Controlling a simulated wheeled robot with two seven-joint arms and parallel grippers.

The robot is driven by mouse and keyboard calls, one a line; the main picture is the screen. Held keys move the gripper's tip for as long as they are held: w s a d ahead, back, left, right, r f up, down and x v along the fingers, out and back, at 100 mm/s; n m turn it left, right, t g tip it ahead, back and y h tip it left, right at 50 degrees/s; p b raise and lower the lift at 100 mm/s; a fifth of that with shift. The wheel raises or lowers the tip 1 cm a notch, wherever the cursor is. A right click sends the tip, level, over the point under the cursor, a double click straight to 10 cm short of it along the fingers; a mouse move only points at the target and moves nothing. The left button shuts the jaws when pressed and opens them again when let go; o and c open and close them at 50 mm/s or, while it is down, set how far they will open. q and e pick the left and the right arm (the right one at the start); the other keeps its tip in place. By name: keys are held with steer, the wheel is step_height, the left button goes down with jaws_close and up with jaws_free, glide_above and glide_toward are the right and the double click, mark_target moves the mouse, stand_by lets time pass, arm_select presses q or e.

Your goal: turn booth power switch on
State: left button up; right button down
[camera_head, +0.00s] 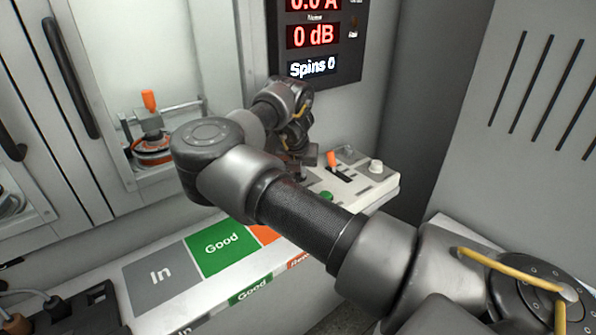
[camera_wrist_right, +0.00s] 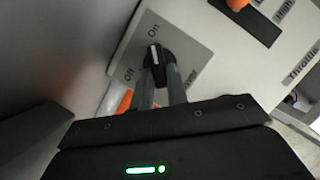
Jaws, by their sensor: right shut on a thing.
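The booth power switch (camera_wrist_right: 154,56) is a dark knob with a white mark on a grey plate (camera_wrist_right: 185,47) labelled On, Off and Power. Its white mark appears to point toward On. In the right wrist view my right gripper (camera_wrist_right: 160,75) is shut on the knob, one finger on each side. In the head view my right arm reaches across to the control box (camera_head: 372,193), and my right gripper (camera_head: 300,160) is at its left end. There the arm hides the switch. My left gripper is not in view.
The box also carries an orange lever (camera_head: 331,159), a white knob (camera_head: 375,166) and a green button (camera_head: 326,196). A display (camera_head: 315,38) reads 0 dB and Spins 0. A clamp fixture (camera_head: 152,143) stands in the booth at left. In/Good mats (camera_head: 160,276) lie in front.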

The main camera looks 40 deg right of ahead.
steer(key=c, duration=1.4)
jaws_free()
